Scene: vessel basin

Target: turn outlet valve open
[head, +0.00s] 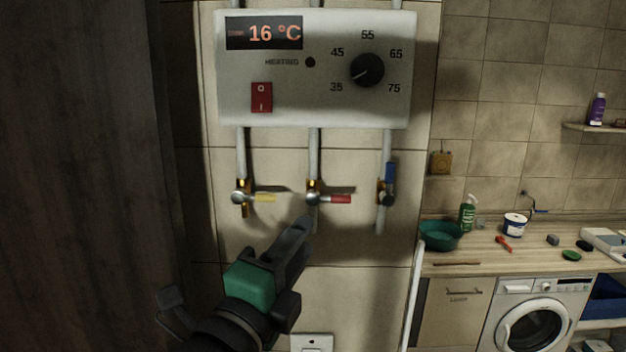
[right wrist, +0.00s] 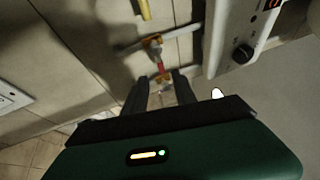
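Three valves sit on pipes below the white heater (head: 315,70). The left one has a yellow handle (head: 265,198) and the middle one a red handle (head: 341,199), both lying crosswise to their pipes. The right one has a blue handle (head: 390,174) in line with its pipe. No label shows which is the outlet. My right gripper (head: 306,226) is just below the middle valve. In the right wrist view its fingers (right wrist: 160,92) are apart, with the red handle (right wrist: 161,68) showing beyond the gap; contact cannot be told. My left gripper is out of view.
The heater display (head: 264,33) reads 16 °C, with a red switch (head: 262,97) and a dial (head: 367,70). A wall socket (head: 312,343) is below. A counter (head: 470,262) with a green bowl (head: 440,235) and a washing machine (head: 537,318) stand at right. Dark panelling (head: 85,180) fills the left.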

